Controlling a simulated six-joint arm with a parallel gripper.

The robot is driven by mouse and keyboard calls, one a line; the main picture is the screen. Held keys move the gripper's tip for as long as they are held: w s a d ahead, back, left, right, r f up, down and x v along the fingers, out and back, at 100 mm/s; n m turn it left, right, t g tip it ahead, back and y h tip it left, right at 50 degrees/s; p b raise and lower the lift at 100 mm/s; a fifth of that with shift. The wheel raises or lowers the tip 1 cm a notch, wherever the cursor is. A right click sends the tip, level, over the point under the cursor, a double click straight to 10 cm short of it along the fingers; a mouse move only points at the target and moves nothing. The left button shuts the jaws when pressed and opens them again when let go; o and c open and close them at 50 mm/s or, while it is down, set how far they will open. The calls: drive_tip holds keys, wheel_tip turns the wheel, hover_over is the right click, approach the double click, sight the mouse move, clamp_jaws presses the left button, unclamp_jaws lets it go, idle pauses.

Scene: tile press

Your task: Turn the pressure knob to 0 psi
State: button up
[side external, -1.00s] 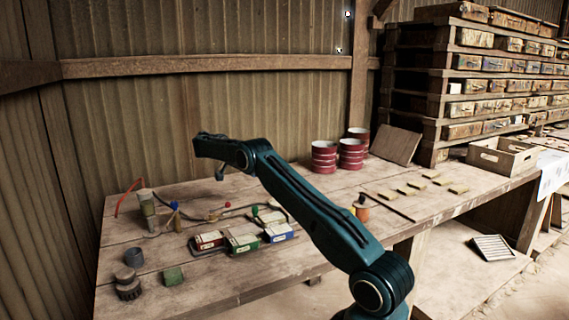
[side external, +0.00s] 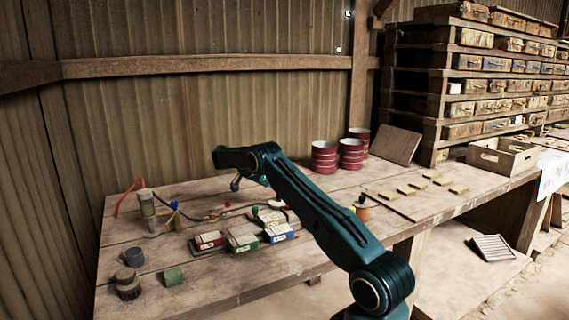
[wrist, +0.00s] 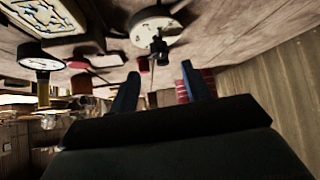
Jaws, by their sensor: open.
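My gripper (side external: 235,184) hangs above the back-middle of the bench in the side view. In the wrist view its two dark blue fingers (wrist: 160,88) are apart with nothing between them. A pale round disc with a small dark knob-like piece (wrist: 160,46) shows just beyond the fingertips in the wrist view. I cannot tell for sure whether it is the pressure knob, and no psi marking is readable. A round white-faced dial (wrist: 38,60) on a yellowish stem is at the left of the wrist view.
Red, green and blue boxes (side external: 243,238) lie in front of my gripper. A greenish cylinder (side external: 147,205) and a blue-topped part (side external: 174,206) stand left, with dark hoses between. Red tins (side external: 324,158) stand at the back. The bench's front left is partly clear.

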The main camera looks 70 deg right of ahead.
drive_tip(key=shift+x, duration=3.1)
drive_tip(key=c, duration=1)
